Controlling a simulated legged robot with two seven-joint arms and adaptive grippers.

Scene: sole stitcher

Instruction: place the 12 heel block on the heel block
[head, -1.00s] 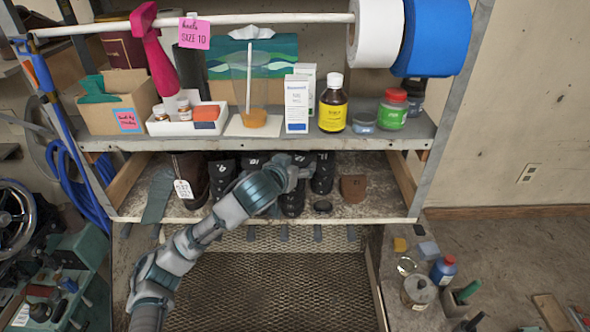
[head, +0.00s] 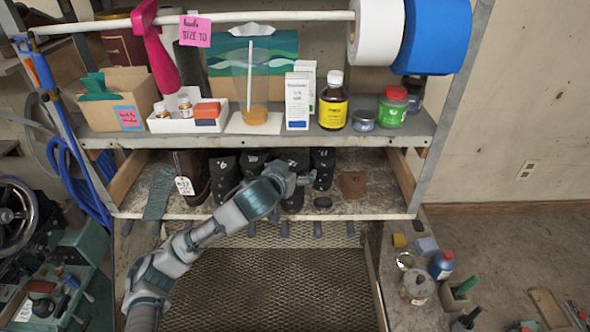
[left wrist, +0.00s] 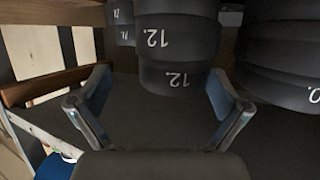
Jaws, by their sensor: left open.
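Black heel blocks stand in a row of stacks on the lower shelf in the head view, one stack (head: 322,167) just behind my left gripper (head: 306,182). In the left wrist view, a black block marked 12 (left wrist: 178,80) lies between the spread fingers of my left gripper (left wrist: 160,82), with a gap on both sides. Another block marked 12 (left wrist: 160,37) adjoins it. That view shows the numbers upside down. A small loose dark piece (head: 323,202) lies near the shelf's front edge; I cannot tell its number. My right gripper is not in view.
More dark blocks (left wrist: 285,50) stand close beside the fingers in the left wrist view. A brown piece (head: 353,185) lies right of the stacks. The upper shelf (head: 400,133), holding bottles and boxes, is above my arm. A tagged dark boot (head: 190,172) stands at left.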

